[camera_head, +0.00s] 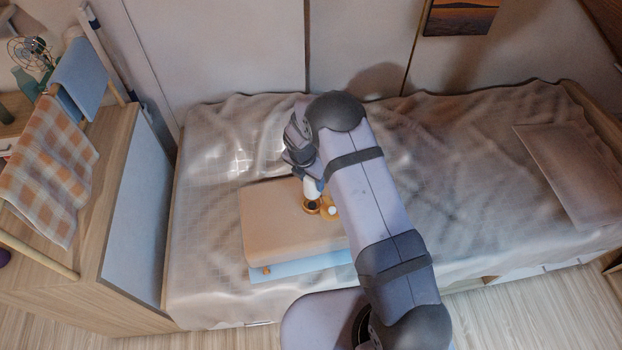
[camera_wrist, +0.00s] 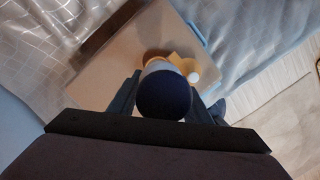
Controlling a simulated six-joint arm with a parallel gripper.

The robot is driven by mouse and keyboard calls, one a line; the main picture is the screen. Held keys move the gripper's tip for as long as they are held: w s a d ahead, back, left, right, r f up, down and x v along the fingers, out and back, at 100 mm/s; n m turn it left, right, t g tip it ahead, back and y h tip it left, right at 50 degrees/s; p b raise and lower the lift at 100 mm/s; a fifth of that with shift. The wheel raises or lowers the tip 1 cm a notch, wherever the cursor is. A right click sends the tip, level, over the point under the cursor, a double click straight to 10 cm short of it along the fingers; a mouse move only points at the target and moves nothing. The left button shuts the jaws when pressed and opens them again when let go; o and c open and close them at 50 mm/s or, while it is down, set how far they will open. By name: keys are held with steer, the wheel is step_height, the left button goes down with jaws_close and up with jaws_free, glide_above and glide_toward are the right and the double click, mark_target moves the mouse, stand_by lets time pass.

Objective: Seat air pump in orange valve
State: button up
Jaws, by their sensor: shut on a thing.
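The air pump (camera_wrist: 164,92) is held between the two fingers of my gripper (camera_wrist: 166,100). In the wrist view its round dark blue end faces the camera, with a paler part beyond it. In the head view the white pump (camera_head: 312,188) points down from my gripper (camera_head: 309,176), its lower end at or just above the orange valve (camera_head: 311,206). The orange valve also shows in the wrist view (camera_wrist: 182,62), partly hidden behind the pump. A white round cap (camera_head: 332,211) lies beside the opening. I cannot tell whether the pump touches the valve.
The valve is on a beige block-like pad (camera_head: 270,225) with a light blue layer (camera_head: 300,268) beneath, on a bed with a rumpled grey cover (camera_head: 215,150). A pillow (camera_head: 575,170) lies at right. A wooden cabinet (camera_head: 130,240) with a checked cloth (camera_head: 45,170) stands left.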

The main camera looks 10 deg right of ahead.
mark_target(311, 194)
steer(key=shift+s+a+b+x, duration=0.1)
steer(key=shift+s+b+x, duration=0.05)
steer(key=shift+b+x, duration=0.55)
steer(key=shift+s+a+b+x, duration=0.15)
steer(key=shift+b+x, duration=0.25)
steer(key=shift+x, duration=0.55)
steer(key=shift+s+a+b+x, duration=0.1)
steer(key=shift+b+x, duration=0.45)
steer(key=shift+x, duration=0.25)
steer(key=shift+s+a+b+x, duration=0.1)
steer(key=shift+s+b+x, duration=0.05)
steer(key=shift+b+x, duration=0.55)
steer(key=shift+s+a+b+x, duration=0.1)
steer(key=shift+b+x, duration=0.25)
steer(key=shift+x, duration=0.55)
steer(key=o, duration=1.3)
steer(key=shift+f, duration=0.1)
steer(key=shift+b+v, duration=0.95)
steer(key=shift+v, duration=2.75)
